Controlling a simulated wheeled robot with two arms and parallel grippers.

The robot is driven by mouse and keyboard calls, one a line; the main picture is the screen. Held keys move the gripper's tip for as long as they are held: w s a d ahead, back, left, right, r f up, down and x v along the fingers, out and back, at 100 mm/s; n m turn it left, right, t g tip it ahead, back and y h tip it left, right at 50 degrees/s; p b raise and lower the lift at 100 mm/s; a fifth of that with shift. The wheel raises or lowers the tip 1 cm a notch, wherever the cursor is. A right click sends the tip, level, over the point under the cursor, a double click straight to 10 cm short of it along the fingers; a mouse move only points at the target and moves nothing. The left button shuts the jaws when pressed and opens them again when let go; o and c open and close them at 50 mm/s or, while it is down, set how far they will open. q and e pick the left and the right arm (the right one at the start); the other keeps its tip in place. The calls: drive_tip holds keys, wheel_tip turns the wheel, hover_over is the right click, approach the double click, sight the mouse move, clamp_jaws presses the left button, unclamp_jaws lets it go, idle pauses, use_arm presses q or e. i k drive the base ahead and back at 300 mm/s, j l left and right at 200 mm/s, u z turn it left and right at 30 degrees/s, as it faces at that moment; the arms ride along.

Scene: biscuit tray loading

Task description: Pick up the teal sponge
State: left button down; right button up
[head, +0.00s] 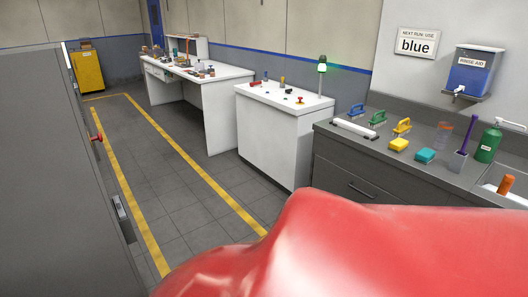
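The teal sponge (425,156) lies on the dark grey counter (463,178) at the right of the head view. A yellow sponge (399,145) lies just to its left, apart from it. The teal sponge is in full view, with nothing on top of it. Neither of my grippers is in view. The front part of the counter below the sponge is partly hidden by a large red shape close to the camera.
Behind the sponges stand blue (357,111), green (378,119) and yellow (402,127) handled tools. A white bar (354,129) lies left.

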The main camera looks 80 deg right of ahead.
sight(425, 156)
drive_tip(key=z, duration=0.55)
drive_tip(key=l+z, duration=0.1)
drive_tip(key=z, duration=2.2)
drive_tip(key=i+z, duration=0.1)
drive_tip(key=z, duration=1.6)
drive_tip(key=i, duration=0.15)
